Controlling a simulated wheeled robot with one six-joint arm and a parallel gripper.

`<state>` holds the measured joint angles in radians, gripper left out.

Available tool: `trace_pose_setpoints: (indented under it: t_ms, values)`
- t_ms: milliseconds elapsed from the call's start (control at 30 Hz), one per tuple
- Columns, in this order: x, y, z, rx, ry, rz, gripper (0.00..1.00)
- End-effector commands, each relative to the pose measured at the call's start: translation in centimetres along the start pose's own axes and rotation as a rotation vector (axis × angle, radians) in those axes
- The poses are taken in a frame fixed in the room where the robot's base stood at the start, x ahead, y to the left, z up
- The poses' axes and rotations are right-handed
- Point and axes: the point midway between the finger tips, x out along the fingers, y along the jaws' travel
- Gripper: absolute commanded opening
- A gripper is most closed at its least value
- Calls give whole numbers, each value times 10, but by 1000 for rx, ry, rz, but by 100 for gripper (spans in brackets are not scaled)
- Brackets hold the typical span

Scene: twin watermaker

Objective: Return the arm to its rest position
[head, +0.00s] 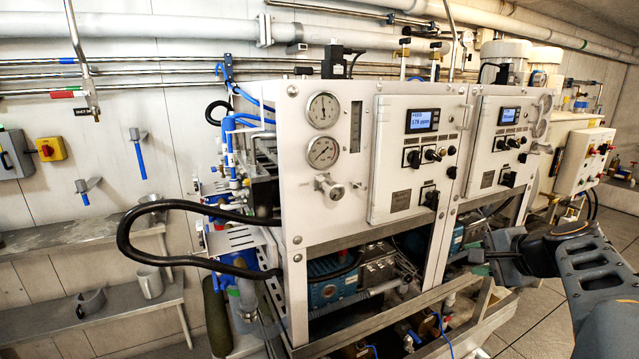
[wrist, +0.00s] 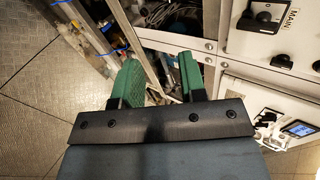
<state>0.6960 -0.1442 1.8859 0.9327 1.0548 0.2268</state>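My arm (head: 590,275) reaches in from the right edge of the head view, in front of the right end of the watermaker. My gripper (head: 488,257) points left, near the lower front of the white panels. In the wrist view my gripper (wrist: 160,78) shows two green fingers standing apart with nothing held between them. The watermaker's metal frame and an open bay with hoses (wrist: 172,20) lie beyond the fingertips. The exact gap between the fingertips and the machine cannot be told.
The twin watermaker (head: 345,190) fills the middle, with gauges, displays and knobs on its white panels. A black hose (head: 135,240) bulges out at its left. Grey shelves (head: 60,300) stand along the left wall. Tiled floor (head: 540,320) shows below my arm.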

Motion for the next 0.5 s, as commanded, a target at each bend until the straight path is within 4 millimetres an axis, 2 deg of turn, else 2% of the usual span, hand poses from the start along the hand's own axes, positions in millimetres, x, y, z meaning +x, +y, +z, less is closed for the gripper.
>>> trace_pose_setpoints:
  t_ms: [33, 133, 200, 300, 400, 500]
  values:
    - [4, 17, 25, -123, -18, 125, 38]
    - [8, 60, 68, -404, -70, 355, 38]
    - [4, 85, 96, -614, -118, 487, 38]
    - [-8, 110, 132, -906, -191, 624, 38]
    - [-17, 122, 158, -1104, -240, 680, 38]
    - [-23, 120, 178, -1201, -272, 672, 38]
